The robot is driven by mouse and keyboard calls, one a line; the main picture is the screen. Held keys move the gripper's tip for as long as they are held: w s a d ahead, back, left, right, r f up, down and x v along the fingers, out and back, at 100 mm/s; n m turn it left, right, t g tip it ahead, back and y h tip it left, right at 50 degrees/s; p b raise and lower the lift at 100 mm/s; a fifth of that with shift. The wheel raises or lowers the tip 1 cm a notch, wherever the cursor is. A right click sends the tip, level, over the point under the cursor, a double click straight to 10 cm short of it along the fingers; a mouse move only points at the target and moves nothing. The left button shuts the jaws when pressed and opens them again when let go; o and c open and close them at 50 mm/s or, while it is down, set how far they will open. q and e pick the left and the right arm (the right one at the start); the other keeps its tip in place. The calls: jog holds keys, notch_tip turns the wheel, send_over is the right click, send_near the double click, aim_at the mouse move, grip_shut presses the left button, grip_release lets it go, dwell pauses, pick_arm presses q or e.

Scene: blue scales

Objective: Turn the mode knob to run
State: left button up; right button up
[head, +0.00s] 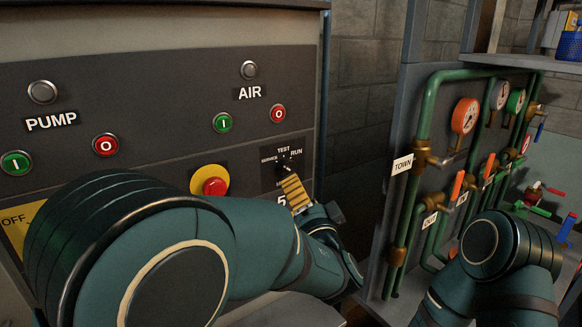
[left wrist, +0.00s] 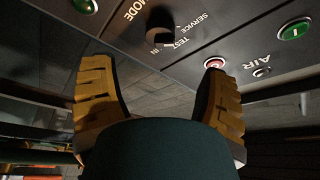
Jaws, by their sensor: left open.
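The mode knob (head: 287,163) is a small dark knob on the grey panel, with TEST, RUN and SERVICE printed around it. In the left wrist view the black knob (left wrist: 160,20) lies beyond the fingertips, near the MODE label. I cannot tell which mark it points to. My left gripper (head: 287,179), with yellow ribbed fingers, is just below the knob in the head view. In the left wrist view the gripper (left wrist: 159,66) is open and empty, its fingers wide apart. My right arm shows at the right; its gripper is out of view.
A red emergency button (head: 214,186) on yellow is left of the knob. The green AIR button (head: 222,122) and red AIR button (head: 278,113) are above it. Green pipes (head: 426,110) with valves stand at the right.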

aim_at(291, 172)
pick_arm(q)
jog(key=p+x, duration=0.1)
jog(key=x, duration=0.8)
jog(key=c, duration=1.2)
